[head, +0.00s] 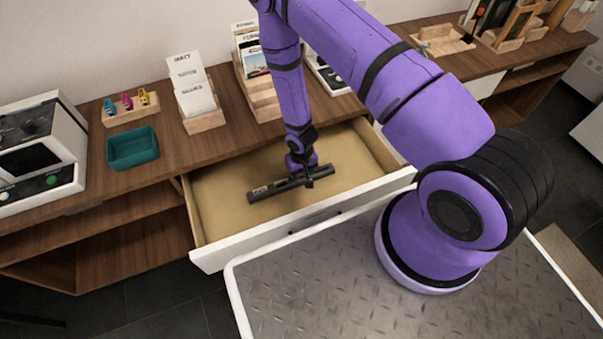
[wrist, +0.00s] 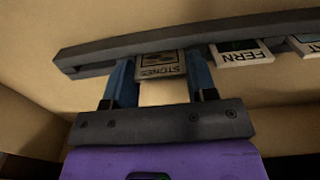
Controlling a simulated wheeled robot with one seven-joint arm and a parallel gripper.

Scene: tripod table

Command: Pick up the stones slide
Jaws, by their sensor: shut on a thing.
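The stones slide (wrist: 160,66) is a small pale card with a dark picture and the label STONES, in the wrist view. It sits at a dark grey rack (wrist: 100,52), which also shows as a dark bar in the drawer in the head view (head: 262,193). My gripper (wrist: 160,76) has its blue fingers on either side of the stones slide and is shut on it. In the head view my gripper (head: 307,178) is low over the rack, hiding part of it. I cannot tell whether the slide is clear of the rack.
The fern slide (wrist: 240,53) and another partly cut-off slide (wrist: 307,44) are to the right along the rack. The open drawer (head: 222,205) has bare floor around the rack. A teal tray (head: 133,148) and card holders (head: 204,122) stand on the tabletop behind.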

